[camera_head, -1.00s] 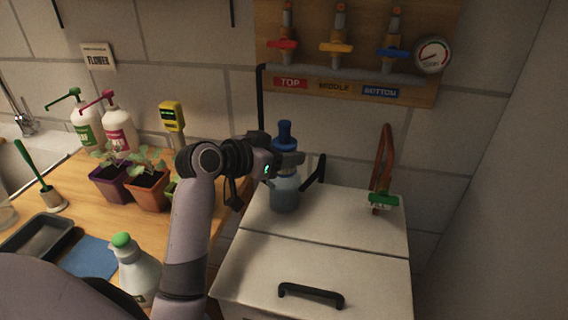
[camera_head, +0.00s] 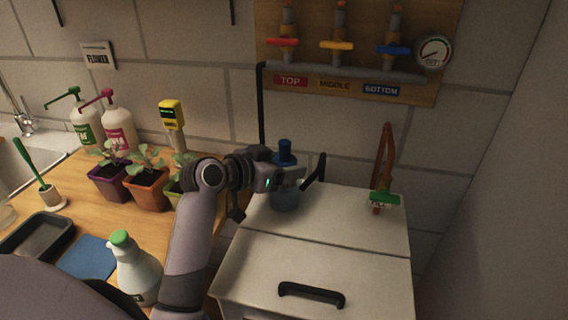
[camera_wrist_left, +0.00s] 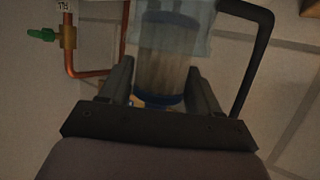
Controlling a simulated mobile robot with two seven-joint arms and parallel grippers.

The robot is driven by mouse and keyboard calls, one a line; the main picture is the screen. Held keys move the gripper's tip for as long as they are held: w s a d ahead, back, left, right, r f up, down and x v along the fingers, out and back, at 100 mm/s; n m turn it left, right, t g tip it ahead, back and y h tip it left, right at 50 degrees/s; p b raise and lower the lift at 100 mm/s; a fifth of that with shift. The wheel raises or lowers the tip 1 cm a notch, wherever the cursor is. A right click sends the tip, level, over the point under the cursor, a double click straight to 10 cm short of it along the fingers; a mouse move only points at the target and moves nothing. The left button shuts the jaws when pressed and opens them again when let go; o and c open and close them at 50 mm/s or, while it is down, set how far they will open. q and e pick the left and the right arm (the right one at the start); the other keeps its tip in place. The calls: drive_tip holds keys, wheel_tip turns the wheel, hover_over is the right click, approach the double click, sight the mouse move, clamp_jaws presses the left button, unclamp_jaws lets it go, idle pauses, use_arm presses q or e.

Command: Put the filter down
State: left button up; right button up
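The filter (camera_wrist_left: 160,60) shows in the left wrist view as a beige cartridge with a blue end, partly seen through a clear housing (camera_wrist_left: 203,38). In the head view its blue top (camera_head: 285,148) stands upright above the housing (camera_head: 286,198) on the back of the white cabinet top. My left gripper (camera_head: 292,178) reaches in from the left at the blue end. In the left wrist view its fingers (camera_wrist_left: 161,88) lie on both sides of the blue end, closed on it. My right gripper is out of view.
A black bracket (camera_head: 316,174) stands close beside the housing. A copper pipe with a green valve (camera_head: 384,199) rises at the right. Potted seedlings (camera_head: 147,190) and a spray bottle (camera_head: 134,266) stand on the wooden counter. The cabinet's front half is clear apart from its handle (camera_head: 311,295).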

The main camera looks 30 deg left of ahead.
use_arm(q)
drive_tip(key=shift+o, duration=0.5)
drive_tip(key=shift+r, duration=0.1)
drive_tip(key=shift+r, duration=0.3)
drive_tip(key=p+v, duration=0.2)
drive_tip(key=v, duration=0.1)
drive_tip(key=shift+r+p, duration=0.35)
drive_tip(key=shift+r, duration=0.15)
drive_tip(key=p, duration=0.2)
approach(280, 159)
drive_tip(key=shift+s, duration=0.45)
